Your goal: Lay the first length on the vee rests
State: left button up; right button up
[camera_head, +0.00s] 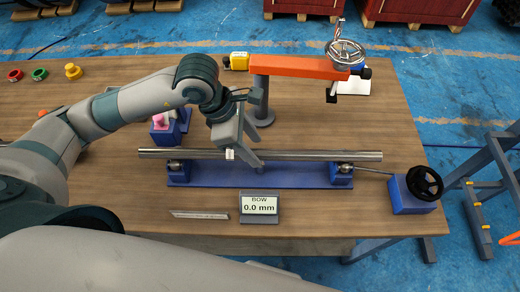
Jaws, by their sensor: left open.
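A long grey metal tube (315,155) lies level, left to right, over a blue base (255,177) on the wooden table. Under it are the left rest (176,170) and the right rest (342,173). The tube appears to sit on both, with its ends sticking out beyond them. My left gripper (244,160) is open at the middle of the tube, its fingers reaching down around or just over it. The fingers hide a short part of the tube; whether they touch it I cannot tell. My right gripper is not in view.
A display (259,206) reads "BOW 0.0 mm", with a steel rule (200,215) to its left. A black handwheel (425,182) stands at right. An orange arm (300,66) with a chrome wheel rises behind the tube. A blue trestle (480,200) stands off the table's right edge.

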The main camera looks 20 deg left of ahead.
pick_arm(q)
jog(key=shift+x, duration=1.05)
jog(key=shift+r, duration=0.1)
grip_shut()
